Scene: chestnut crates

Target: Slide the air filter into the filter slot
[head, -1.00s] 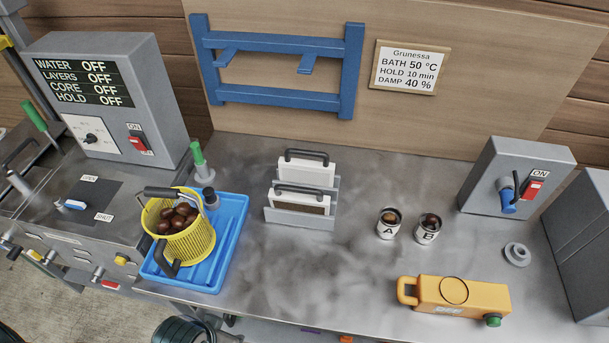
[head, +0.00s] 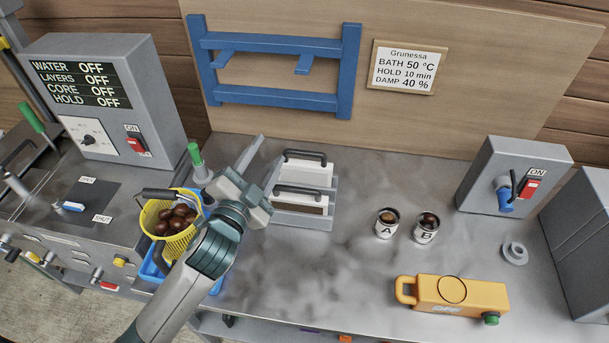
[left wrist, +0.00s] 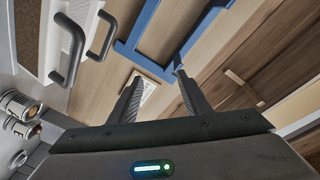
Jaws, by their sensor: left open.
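Two flat white filter panels with black bar handles stand upright in a grey rack at the middle of the bench: the rear one (head: 312,172) and the front one (head: 300,198), which has a brown face showing low down. Their handles (left wrist: 72,48) also show at upper left in the left wrist view. My left gripper (head: 262,160) is open and empty, just left of the rack and apart from both handles; its fingers (left wrist: 158,82) point toward the back wall. I cannot make out a separate filter slot. My right gripper is not in view.
A yellow basket of chestnuts (head: 172,246) in a blue tray (head: 150,270) sits left, partly behind my left arm. Cups A (head: 387,224) and B (head: 426,230), an orange container (head: 460,294) and a grey switch box (head: 512,178) stand right. The bench's middle front is clear.

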